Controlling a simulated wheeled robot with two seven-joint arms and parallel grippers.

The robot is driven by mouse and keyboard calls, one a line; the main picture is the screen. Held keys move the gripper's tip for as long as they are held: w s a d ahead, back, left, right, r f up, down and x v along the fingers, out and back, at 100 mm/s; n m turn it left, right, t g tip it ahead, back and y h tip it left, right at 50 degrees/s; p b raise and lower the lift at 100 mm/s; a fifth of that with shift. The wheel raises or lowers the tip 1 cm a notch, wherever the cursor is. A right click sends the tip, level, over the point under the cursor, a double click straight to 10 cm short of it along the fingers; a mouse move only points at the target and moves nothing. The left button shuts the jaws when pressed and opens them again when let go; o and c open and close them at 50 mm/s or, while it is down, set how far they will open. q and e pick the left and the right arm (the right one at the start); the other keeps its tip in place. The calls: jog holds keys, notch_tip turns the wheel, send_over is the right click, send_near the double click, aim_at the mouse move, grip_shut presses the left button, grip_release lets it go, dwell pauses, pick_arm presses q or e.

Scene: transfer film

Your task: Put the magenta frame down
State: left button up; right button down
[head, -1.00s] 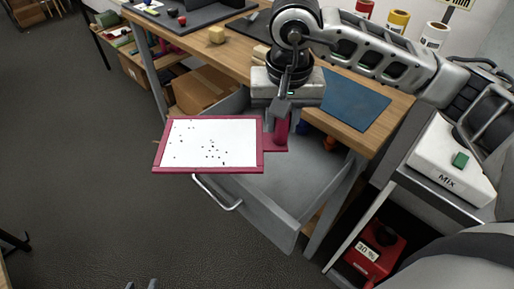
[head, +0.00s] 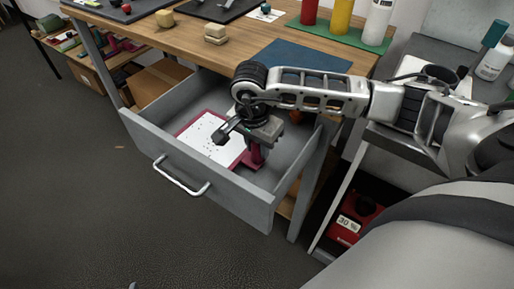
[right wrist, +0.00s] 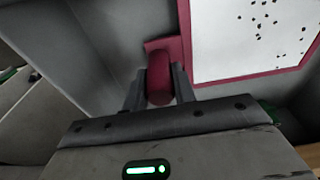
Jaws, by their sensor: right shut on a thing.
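The magenta frame (head: 243,160) has a white panel (head: 203,132) with small black specks. It is inside the open grey drawer (head: 205,165); I cannot tell whether it touches the drawer's floor. My right gripper (head: 257,148) is shut on the frame's magenta handle, at the frame's right side. In the right wrist view the handle (right wrist: 159,78) sits between the two fingers (right wrist: 158,90), and the speckled panel (right wrist: 250,35) lies to the upper right. My right arm hides part of the frame in the head view. My left gripper is not in view.
The drawer's front wall with its handle (head: 180,178) faces me. A red box (head: 352,215) stands low on the right.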

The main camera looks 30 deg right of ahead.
jog(key=shift+f, duration=0.9)
jog(key=c, duration=1.1)
grip_release()
jog(key=shift+c, duration=0.2)
jog(key=r, duration=0.4)
jog(key=a+r, duration=0.1)
jog(key=r, duration=0.7)
jog(key=shift+s+a+r, duration=0.1)
jog(key=shift+s+a, duration=0.1)
jog(key=shift+s, duration=0.05)
